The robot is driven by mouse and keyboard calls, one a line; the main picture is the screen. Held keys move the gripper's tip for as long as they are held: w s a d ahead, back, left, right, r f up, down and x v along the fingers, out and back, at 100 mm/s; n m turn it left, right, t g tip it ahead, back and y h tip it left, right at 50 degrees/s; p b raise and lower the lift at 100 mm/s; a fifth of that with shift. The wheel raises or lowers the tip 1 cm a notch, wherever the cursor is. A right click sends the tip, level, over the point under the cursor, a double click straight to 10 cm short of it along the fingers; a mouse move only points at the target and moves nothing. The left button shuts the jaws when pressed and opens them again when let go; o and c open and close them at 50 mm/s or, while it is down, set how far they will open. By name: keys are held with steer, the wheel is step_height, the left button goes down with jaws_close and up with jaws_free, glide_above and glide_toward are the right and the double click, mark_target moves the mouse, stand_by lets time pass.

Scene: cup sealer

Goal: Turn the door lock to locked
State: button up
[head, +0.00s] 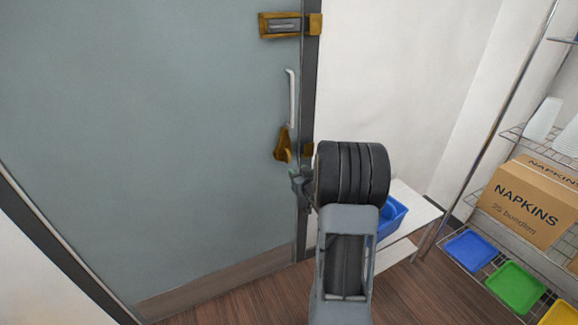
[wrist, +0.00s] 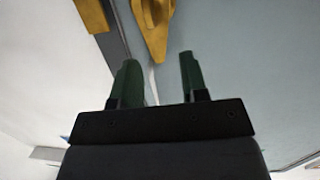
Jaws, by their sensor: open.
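The grey-blue door (head: 150,130) stands in its dark frame in the head view. A brass lock with a turn piece (head: 283,144) sits on the door near its right edge, below the white handle (head: 291,97). In the wrist view the brass turn piece (wrist: 154,30) is at the top, just beyond my fingertips. My gripper (wrist: 160,75) is open, with nothing between its two dark green fingers. In the head view my gripper (head: 297,181) is just below the lock, partly hidden by my wrist. The fingers appear apart from the turn piece.
A brass latch (head: 281,25) is higher on the door, with a brass piece (head: 314,24) on the frame. A white bench (head: 411,205) with a blue bin (head: 391,215) stands right of the door. A wire rack with a napkins box (head: 527,203) and coloured trays is at the far right.

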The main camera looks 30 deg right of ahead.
mark_target(290, 160)
steer(key=shift+t, duration=0.9)
steer(key=w+d+f, duration=0.1)
steer(key=w, duration=0.3)
steer(key=w+d+f, duration=0.1)
steer(key=w+d, duration=0.1)
steer(key=w, duration=0.2)
steer(key=w+d, duration=0.1)
steer(key=w, duration=0.3)
steer(key=shift+w+d+f, duration=0.15)
steer(key=shift+w+f, duration=0.1)
steer(key=shift+f, duration=0.15)
jaws_close()
